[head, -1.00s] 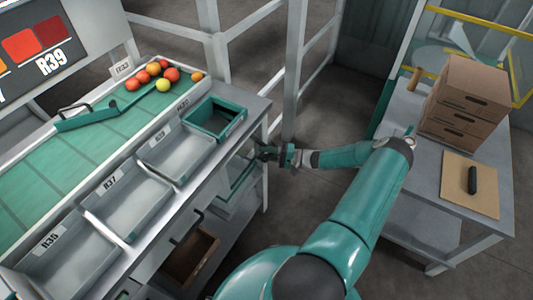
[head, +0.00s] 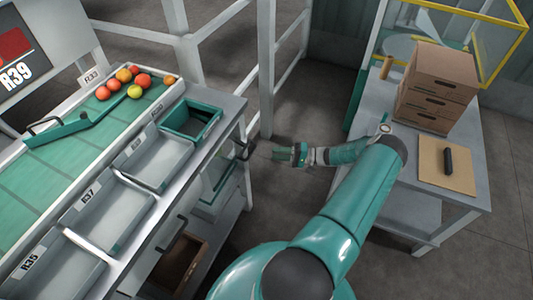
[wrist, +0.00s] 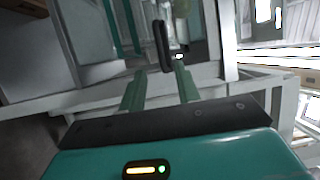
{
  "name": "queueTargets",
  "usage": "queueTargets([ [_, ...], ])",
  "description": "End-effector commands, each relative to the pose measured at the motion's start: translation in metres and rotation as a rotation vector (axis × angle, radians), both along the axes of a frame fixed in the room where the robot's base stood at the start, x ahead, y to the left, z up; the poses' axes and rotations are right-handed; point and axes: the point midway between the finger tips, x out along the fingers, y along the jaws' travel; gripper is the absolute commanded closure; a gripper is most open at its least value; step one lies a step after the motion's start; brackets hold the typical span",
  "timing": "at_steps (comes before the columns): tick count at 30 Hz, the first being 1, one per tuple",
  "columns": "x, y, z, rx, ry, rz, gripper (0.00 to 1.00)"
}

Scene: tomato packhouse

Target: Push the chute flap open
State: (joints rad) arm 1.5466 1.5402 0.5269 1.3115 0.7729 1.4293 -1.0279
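A dark handle (head: 243,152) stands out at the right end of the sorting bench, below the top. Beside it under the bench is a pale, greenish see-through panel (head: 219,168), which looks like the chute flap; I cannot tell how far open it stands. My gripper (head: 283,153) points left at the handle, with a gap between them. In the wrist view my gripper's fingers (wrist: 159,88) are apart with nothing held. The dark handle (wrist: 161,46) shows upright just beyond the fingertips, with the greenish panel behind it.
The bench carries grey bins (head: 105,212), a green-rimmed bin (head: 190,121) and a belt with several tomatoes (head: 134,91). A white post (head: 266,70) stands behind my gripper. A side table (head: 470,193) at right holds stacked cartons (head: 436,88). Floor between is clear.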

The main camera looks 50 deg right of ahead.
Motion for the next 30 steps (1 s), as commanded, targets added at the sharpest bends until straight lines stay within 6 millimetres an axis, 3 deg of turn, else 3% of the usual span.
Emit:
queueTargets([
  [11,-0.006,-0.005,-0.001,-0.001,0.001,0.001,0.70],
  [15,-0.007,0.001,-0.011,-0.023,0.048,0.017,0.97],
  [19,-0.015,0.022,-0.052,-0.126,0.234,0.074,1.00],
  [23,-0.045,0.039,-0.113,-0.330,0.498,0.147,1.00],
  [27,-0.090,0.033,-0.164,-0.606,0.724,0.200,1.00],
  [30,-0.119,0.016,-0.186,-0.823,0.829,0.220,1.00],
])
